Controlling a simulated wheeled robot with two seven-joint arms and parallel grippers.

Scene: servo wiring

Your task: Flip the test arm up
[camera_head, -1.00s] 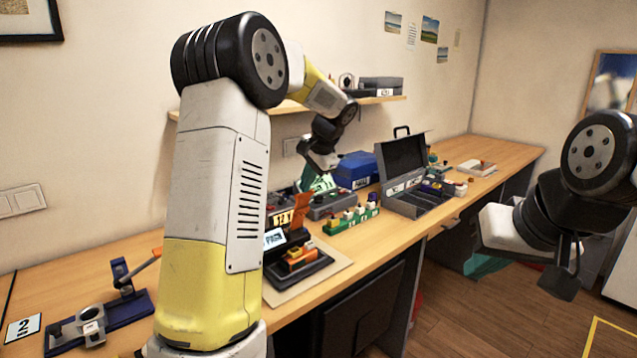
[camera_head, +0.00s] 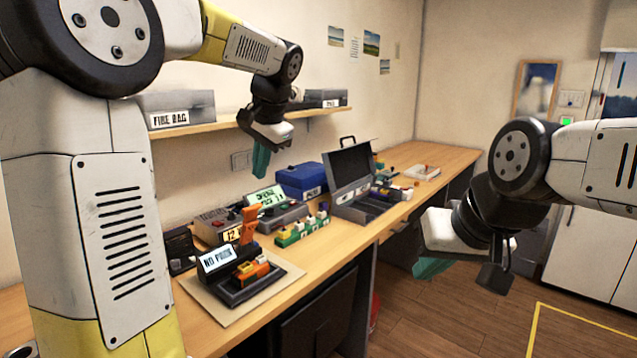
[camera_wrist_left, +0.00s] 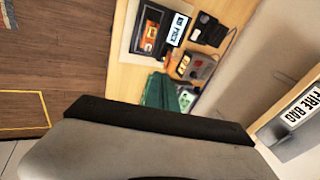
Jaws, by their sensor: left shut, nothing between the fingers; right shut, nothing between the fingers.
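The tester (camera_head: 246,284) is a black unit on a beige mat, with a tilted white display that seems to read "NO PACK" and orange blocks in front. An orange arm (camera_head: 248,224) stands roughly upright at its back, beside a yellow "12 V" label. The tester also shows in the left wrist view (camera_wrist_left: 150,27). My left gripper (camera_head: 261,161) is shut and empty, fingers down, above and behind the tester, apart from it. Its green fingers show in the left wrist view (camera_wrist_left: 160,92). My right gripper (camera_head: 430,268) is shut and empty, beyond the bench's front edge.
Behind the tester stands a grey unit with a green display (camera_head: 267,196). To its right are a green block rack (camera_head: 302,232), a blue box (camera_head: 302,181) and an open grey case (camera_head: 352,170). A wall shelf (camera_head: 222,124) holds a "FIRE BAG" box (camera_head: 176,110).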

